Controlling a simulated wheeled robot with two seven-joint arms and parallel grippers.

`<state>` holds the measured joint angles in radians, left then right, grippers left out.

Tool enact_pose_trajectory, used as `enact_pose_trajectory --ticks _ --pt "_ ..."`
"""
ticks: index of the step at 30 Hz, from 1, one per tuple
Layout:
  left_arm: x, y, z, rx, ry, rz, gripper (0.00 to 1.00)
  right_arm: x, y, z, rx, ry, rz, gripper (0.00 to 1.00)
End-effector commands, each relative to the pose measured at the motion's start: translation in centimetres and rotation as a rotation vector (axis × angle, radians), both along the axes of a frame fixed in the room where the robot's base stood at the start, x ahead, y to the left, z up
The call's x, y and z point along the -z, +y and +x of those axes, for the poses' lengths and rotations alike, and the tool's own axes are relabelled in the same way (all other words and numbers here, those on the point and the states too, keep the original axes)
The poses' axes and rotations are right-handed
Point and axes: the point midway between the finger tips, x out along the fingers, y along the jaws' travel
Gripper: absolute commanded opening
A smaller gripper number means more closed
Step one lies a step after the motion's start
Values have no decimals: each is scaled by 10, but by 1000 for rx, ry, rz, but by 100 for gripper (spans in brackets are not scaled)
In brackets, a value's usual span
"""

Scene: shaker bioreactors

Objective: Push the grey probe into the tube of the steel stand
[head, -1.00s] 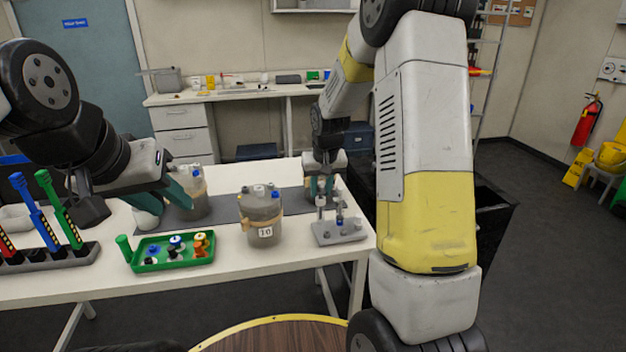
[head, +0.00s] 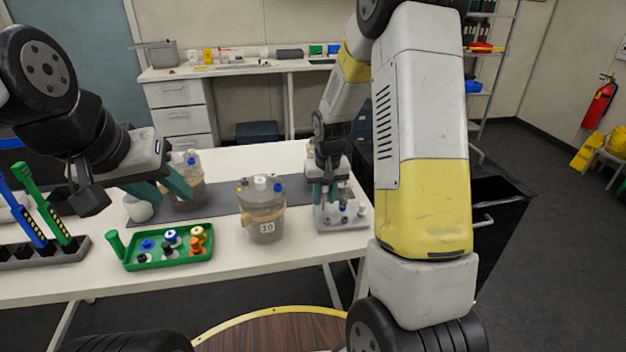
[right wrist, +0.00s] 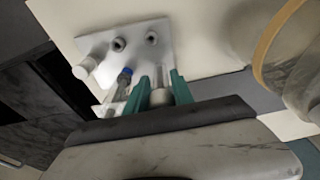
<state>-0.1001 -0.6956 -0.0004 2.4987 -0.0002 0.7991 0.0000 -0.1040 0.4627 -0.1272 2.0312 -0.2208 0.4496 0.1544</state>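The steel stand (head: 345,221) is a pale plate at the right end of the white table. In the right wrist view its plate (right wrist: 148,38) shows round holes or short sockets. A blue-topped piece (right wrist: 124,77) and a white cylinder (right wrist: 86,66) stand on it. My right gripper (head: 325,196) is low over the stand. In the right wrist view its teal fingers (right wrist: 161,88) flank a pale grey cylinder (right wrist: 159,98), which seems to be the grey probe. I cannot tell whether they grip it or how deep it sits. My left gripper (head: 160,191) is open over the table's left part.
A green tray (head: 135,262) holds small coloured parts. A rack (head: 35,260) with blue and green tools is at left. A white cup (head: 138,209) is by my left gripper.

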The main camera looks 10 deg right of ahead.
Motion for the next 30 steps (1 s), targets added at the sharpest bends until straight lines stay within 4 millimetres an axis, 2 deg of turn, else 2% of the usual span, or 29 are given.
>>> enact_pose_trajectory --ticks 1,3,4,14,17,25,30 --pt "0 0 -1 0 -2 0 36 -10 1 -6 -2 -17 1 38" --pt "-1 0 -1 -1 -4 0 36 -12 1 -8 -2 -19 2 51" --pt "-1 0 -2 -1 -6 -1 36 -13 1 -8 -2 -19 2 53" --pt "0 0 -1 0 -2 0 36 -16 2 -7 -4 -18 2 53" --pt "0 0 -1 0 -2 0 36 -25 3 -8 -5 -21 3 53" --pt "0 0 -1 0 -2 0 36 -71 3 -19 -7 -23 3 53" --pt "0 0 -1 0 -2 0 36 -88 3 -23 -6 -22 3 53"
